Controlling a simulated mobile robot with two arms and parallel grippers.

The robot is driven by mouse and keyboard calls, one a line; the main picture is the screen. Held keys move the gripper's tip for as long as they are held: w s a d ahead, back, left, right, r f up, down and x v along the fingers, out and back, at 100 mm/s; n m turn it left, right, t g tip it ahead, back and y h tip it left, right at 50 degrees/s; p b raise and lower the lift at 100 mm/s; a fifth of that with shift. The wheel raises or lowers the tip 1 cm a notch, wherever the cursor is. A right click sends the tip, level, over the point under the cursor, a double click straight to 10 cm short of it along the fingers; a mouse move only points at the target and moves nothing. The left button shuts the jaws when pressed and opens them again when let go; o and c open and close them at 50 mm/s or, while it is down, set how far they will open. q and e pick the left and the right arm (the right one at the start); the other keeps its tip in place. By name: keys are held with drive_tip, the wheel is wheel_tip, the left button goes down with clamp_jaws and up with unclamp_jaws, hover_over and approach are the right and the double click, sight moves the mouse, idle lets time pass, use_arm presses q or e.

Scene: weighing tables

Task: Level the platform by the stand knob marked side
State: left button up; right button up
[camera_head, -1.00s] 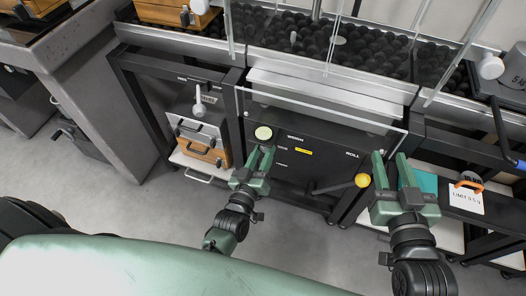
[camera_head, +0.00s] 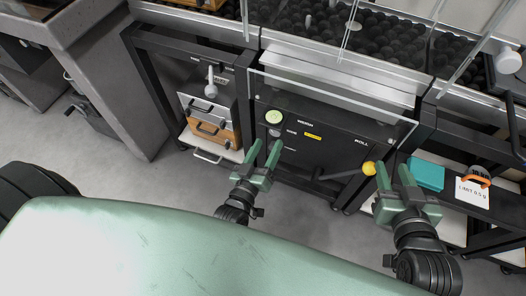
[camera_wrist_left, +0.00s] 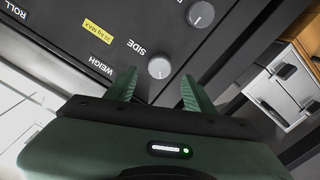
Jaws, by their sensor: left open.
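A black stand panel (camera_head: 335,148) carries the labels WEIGH, SIDE and ROLL. A grey round knob (camera_head: 275,132) sits beside the SIDE label, below a pale green disc (camera_head: 274,117). In the left wrist view this side knob (camera_wrist_left: 160,68) lies between and just beyond my fingertips. My left gripper (camera_head: 264,149) is open, its fingers pointing at the panel below the knob. Its open fingers also show in the left wrist view (camera_wrist_left: 158,88), with nothing between them. My right gripper (camera_head: 394,176) is open and empty, right of the yellow ball handle. I cannot tell the platform's tilt.
A second knob (camera_wrist_left: 201,14) is on the panel in the left wrist view. A lever with a yellow ball (camera_head: 369,168) sticks out near my right gripper. A teal box (camera_head: 426,174) and a white card (camera_head: 471,191) lie right. A clear sheet (camera_head: 330,103) overhangs the panel.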

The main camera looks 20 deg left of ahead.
use_arm(q)
drive_tip(key=s, duration=0.3)
drive_tip(key=shift+s, duration=0.25)
use_arm(e)
drive_tip(key=s+f+g, duration=0.1)
drive_tip(key=s+d+f+g, duration=0.1)
drive_tip(key=f, duration=0.1)
drive_tip(key=shift+s+h, duration=0.1)
drive_tip(key=shift+h, duration=0.2)
use_arm(q)
drive_tip(key=shift+a+p, duration=0.1)
drive_tip(key=shift+p, duration=0.25)
